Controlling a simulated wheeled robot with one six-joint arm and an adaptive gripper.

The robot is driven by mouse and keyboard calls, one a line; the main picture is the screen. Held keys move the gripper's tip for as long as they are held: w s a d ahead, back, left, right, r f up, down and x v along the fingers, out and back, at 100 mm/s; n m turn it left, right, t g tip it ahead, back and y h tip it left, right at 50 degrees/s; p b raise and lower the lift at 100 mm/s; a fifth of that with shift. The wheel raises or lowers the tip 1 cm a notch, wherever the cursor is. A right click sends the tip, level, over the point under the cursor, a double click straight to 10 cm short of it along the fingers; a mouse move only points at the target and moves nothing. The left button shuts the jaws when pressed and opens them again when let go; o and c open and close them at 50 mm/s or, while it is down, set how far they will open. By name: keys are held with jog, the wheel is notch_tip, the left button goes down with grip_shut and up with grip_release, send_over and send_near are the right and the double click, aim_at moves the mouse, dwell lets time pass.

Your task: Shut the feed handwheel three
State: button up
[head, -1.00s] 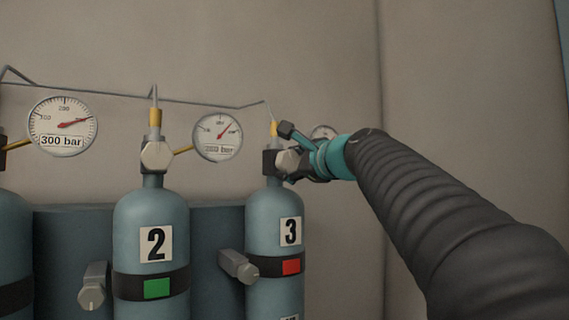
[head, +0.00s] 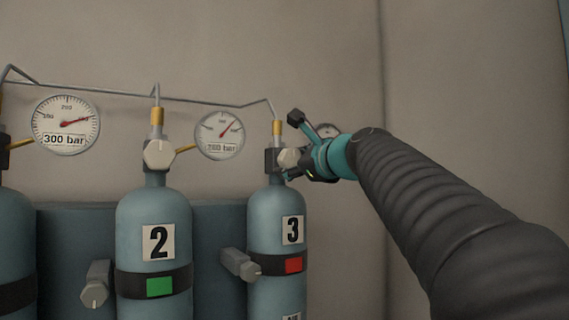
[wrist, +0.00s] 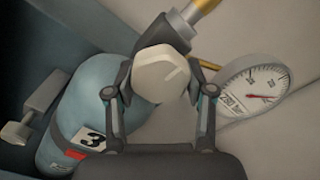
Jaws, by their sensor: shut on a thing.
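Cylinder three (head: 276,215) is blue-grey with a "3" label and a red tag, right of centre in the head view. Its pale faceted feed handwheel (head: 289,158) sits at the valve on top, partly covered by my gripper (head: 300,165). In the wrist view the handwheel (wrist: 161,75) lies between the two fingers of my gripper (wrist: 163,90), with a light mark line on its face. My gripper is shut on the handwheel. The finger contact is partly hidden in the head view.
Cylinder two (head: 153,220), with a green tag, stands to the left with its own handwheel (head: 159,154). Another gauge (wrist: 254,88) is close right of my gripper. A grey clamp knob (head: 238,264) juts out beside cylinder three.

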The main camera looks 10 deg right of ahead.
jog(key=o, duration=1.2)
jog(key=shift+c, duration=0.2)
jog(key=v, duration=1.2)
